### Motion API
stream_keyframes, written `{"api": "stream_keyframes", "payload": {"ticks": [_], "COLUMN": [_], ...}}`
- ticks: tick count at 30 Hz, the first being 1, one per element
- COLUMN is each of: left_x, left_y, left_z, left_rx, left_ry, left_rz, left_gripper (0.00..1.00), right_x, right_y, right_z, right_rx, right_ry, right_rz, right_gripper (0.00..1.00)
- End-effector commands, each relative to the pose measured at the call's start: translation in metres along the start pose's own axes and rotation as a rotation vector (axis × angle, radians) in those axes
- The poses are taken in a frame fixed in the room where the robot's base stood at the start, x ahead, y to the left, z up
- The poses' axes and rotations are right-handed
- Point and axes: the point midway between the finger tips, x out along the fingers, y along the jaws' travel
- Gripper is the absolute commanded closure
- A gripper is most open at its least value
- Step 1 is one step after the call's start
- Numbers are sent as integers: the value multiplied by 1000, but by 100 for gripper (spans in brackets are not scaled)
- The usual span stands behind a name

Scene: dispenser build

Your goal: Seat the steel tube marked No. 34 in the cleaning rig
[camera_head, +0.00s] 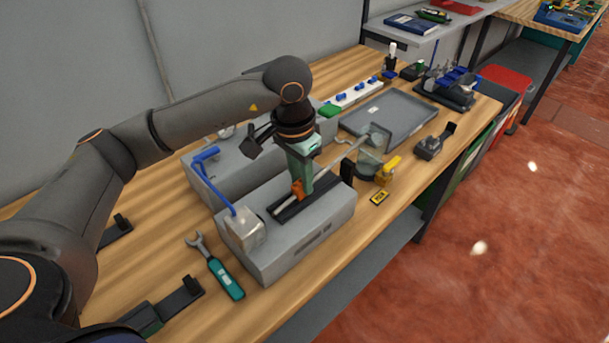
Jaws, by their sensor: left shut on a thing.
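The cleaning rig appears to be the grey box (318,238) on the bench, with a dark slot along its top and a pale block (243,228) with a blue hose (208,181) at its left end. My left gripper (299,189) points down over the slot, its orange fingertips low at the rig's top. It is shut on what looks like the thin steel tube (279,208), which lies along the slot. The gripper hides part of the tube, and no number is readable. Whether the tube is fully seated cannot be told. My right gripper is not in view.
A teal-handled wrench (224,277) lies in front of the rig. A yellow valve (387,170) and a clear-sided container (369,160) stand at its right end. Behind are a grey tray (390,124) and a white strip with blue parts (352,95).

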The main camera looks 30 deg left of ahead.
Motion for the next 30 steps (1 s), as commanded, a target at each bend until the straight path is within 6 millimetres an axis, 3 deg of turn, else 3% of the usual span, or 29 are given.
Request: {"api": "stream_keyframes", "payload": {"ticks": [23, 24, 30], "left_x": [-2, -2, -2], "left_y": [0, 0, 0], "left_z": [24, 24, 24], "left_rx": [0, 1, 1], "left_ry": [1, 1, 1], "left_rz": [0, 0, 0], "left_gripper": [100, 73, 50], "right_x": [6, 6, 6], "right_y": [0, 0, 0], "right_z": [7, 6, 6], "right_rx": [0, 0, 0], "right_ry": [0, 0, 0], "right_rz": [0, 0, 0], "right_gripper": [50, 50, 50]}}
